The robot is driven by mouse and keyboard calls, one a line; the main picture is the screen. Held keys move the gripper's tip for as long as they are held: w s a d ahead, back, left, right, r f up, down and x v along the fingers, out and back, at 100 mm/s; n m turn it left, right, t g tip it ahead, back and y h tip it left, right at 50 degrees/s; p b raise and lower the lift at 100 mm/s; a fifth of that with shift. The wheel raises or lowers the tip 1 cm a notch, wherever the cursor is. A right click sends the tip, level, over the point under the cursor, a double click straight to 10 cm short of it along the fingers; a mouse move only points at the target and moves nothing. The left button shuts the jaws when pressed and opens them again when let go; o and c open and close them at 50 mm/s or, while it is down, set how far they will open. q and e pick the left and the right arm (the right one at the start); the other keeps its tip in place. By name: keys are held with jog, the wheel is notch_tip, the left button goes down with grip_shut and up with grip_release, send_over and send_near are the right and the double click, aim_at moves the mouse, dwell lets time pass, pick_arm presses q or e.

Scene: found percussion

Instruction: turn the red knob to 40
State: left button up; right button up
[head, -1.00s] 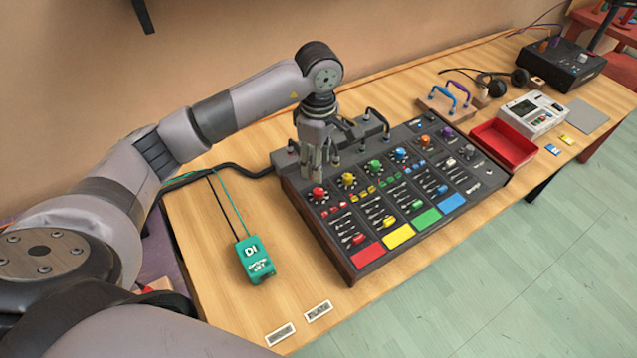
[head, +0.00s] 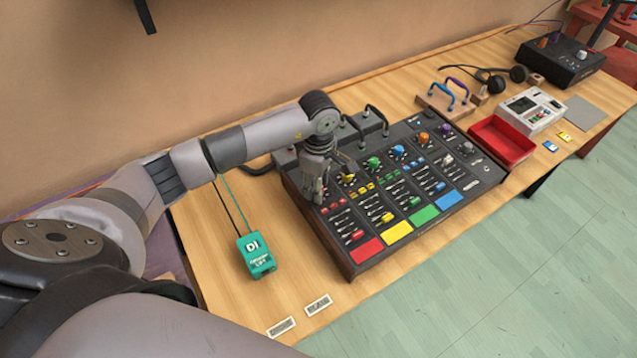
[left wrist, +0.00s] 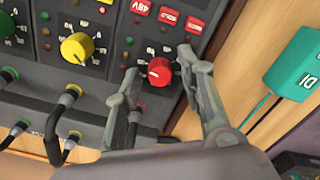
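The red knob (left wrist: 159,72) is on the dark mixer panel (head: 358,262), at the end of the knob row. In the left wrist view it sits between the two fingers of my left gripper (left wrist: 158,62). The fingers are open, one on each side, with small gaps to the knob. In the head view my left gripper (head: 317,196) points down over the panel's left end and hides the red knob. The knob's scale is too small to read. My right gripper is not in view.
A yellow knob (left wrist: 77,48) is beside the red one, with cables plugged in along the panel's back edge. A green DI box (head: 256,256) lies left of the panel. A red tray (head: 503,143) stands to the right. The front-left tabletop is mostly clear.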

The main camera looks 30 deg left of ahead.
pick_arm(q)
grip_shut()
dwell(0.5)
jog(key=shift+n+b, duration=0.75)
jog(key=shift+n, duration=0.25)
jog(key=n+b, duration=0.1)
jog(key=n, duration=0.2)
jog(key=shift+f+n+b, duration=0.1)
jog(key=shift+n+b, duration=0.2)
jog(key=shift+b, duration=0.1)
jog(key=n+b, duration=0.1)
jog(key=n, duration=0.1)
jog(key=shift+n, duration=0.3)
jog(key=shift+n+b, duration=0.5)
jog(key=shift+n, duration=1)
jog(key=shift+o, duration=0.9)
grip_release()
